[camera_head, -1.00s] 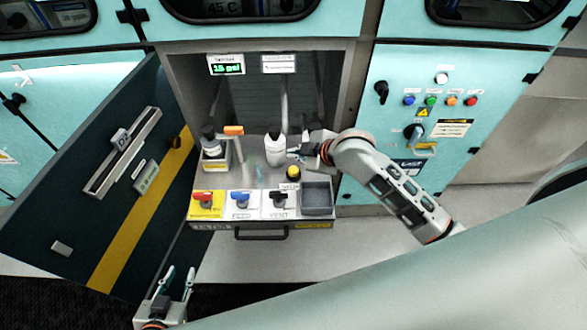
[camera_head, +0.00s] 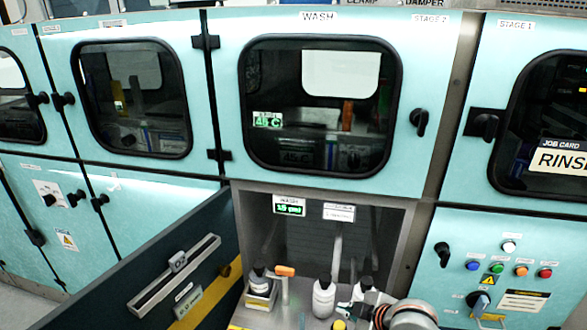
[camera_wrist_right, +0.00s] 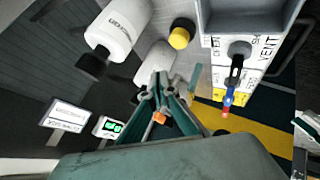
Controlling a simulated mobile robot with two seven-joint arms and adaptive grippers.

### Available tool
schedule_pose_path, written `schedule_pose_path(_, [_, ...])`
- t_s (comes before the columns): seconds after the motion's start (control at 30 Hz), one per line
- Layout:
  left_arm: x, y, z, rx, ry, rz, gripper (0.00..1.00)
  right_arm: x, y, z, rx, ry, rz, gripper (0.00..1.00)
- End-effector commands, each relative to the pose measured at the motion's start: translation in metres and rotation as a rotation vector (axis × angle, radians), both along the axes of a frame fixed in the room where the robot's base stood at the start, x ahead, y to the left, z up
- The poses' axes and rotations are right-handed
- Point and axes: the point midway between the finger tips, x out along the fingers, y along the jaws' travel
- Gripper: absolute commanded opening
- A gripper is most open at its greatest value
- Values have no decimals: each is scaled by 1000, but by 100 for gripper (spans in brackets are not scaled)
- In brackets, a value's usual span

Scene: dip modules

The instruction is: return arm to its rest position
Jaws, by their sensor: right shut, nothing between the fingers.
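My right gripper (camera_head: 358,303) is low in the head view, inside the open bay at the right of a white bottle (camera_head: 323,297). In the wrist view its green fingers (camera_wrist_right: 169,98) are closed together with nothing held. Whether the fingers touch a bottle is unclear. My right arm (camera_head: 408,315) is cut off by the bottom edge of the head view. My left gripper is out of view.
An open dark door (camera_head: 150,275) stands left of the bay. An orange-topped item (camera_head: 284,271) and a dark-capped bottle (camera_head: 259,276) stand at the bay's left. A control panel (camera_head: 500,270) is on the right. A grey bin (camera_wrist_right: 240,25) and yellow cap (camera_wrist_right: 180,37) are near the gripper.

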Motion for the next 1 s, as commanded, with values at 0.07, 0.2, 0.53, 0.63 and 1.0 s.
schedule_pose_path(0.07, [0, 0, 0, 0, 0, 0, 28, -16, -5, -4, -8, 10, -31, 0])
schedule_pose_path(0.2, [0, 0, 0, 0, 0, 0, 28, -61, -33, -7, -48, 27, -155, 0])
schedule_pose_path(0.53, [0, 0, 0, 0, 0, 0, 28, -157, -128, 9, -182, 58, -488, 0])
schedule_pose_path(0.63, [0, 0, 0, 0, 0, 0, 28, -179, -150, 16, -216, 63, -560, 0])
schedule_pose_path(1.0, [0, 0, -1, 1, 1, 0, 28, -216, -178, 12, -222, 68, -685, 0])
